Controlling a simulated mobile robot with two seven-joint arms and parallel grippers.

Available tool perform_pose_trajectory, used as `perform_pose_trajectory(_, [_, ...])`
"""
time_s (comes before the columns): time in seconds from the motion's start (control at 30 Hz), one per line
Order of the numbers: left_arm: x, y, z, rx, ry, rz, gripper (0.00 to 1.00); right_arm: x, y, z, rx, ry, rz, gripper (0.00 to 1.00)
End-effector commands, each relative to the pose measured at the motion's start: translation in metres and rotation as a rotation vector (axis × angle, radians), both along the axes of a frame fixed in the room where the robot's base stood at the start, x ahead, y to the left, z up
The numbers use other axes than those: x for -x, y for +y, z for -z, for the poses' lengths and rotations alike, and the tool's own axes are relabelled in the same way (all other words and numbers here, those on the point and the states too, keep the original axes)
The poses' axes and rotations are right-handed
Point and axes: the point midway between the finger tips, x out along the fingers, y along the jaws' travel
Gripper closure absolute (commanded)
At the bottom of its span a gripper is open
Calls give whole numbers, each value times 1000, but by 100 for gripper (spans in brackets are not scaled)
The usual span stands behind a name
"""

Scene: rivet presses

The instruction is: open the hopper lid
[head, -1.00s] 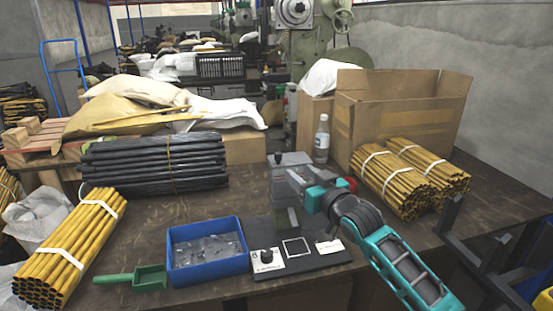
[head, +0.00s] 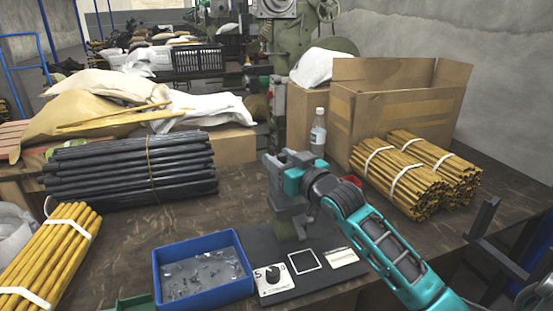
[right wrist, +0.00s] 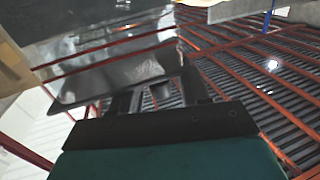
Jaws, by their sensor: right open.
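A small grey rivet press (head: 290,225) stands on a dark base plate at the middle of the table in the head view. Its top, where the hopper would be, is largely covered by my right wrist. My right gripper (head: 281,164) is at the press head, with its teal wrist in front of it. In the right wrist view the dark fingers of the gripper (right wrist: 160,95) are apart, close to a shiny grey, see-through panel (right wrist: 115,75). I cannot tell whether they touch it, or whether it is the hopper lid. My left gripper is out of view.
A blue bin (head: 158,275) of small clear parts is left of the base plate, which carries a knob (head: 273,274). Black rods (head: 130,170), yellow rods (head: 395,177), a bottle (head: 318,133) and an open carton (head: 395,120) surround the press.

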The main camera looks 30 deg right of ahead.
Motion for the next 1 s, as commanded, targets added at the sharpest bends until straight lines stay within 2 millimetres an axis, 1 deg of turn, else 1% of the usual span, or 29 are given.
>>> perform_pose_trajectory(0.2, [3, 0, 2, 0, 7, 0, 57, 0, 0, 0, 0, 0, 0, 54])
perform_pose_trajectory(0.6, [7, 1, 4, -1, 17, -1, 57, 0, 0, 0, 0, 0, 0, 93])
perform_pose_trajectory(0.7, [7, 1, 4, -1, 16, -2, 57, 0, 0, 0, 0, 0, 0, 100])
perform_pose_trajectory(1.0, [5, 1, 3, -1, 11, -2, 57, 0, 0, 0, 0, 0, 0, 100])
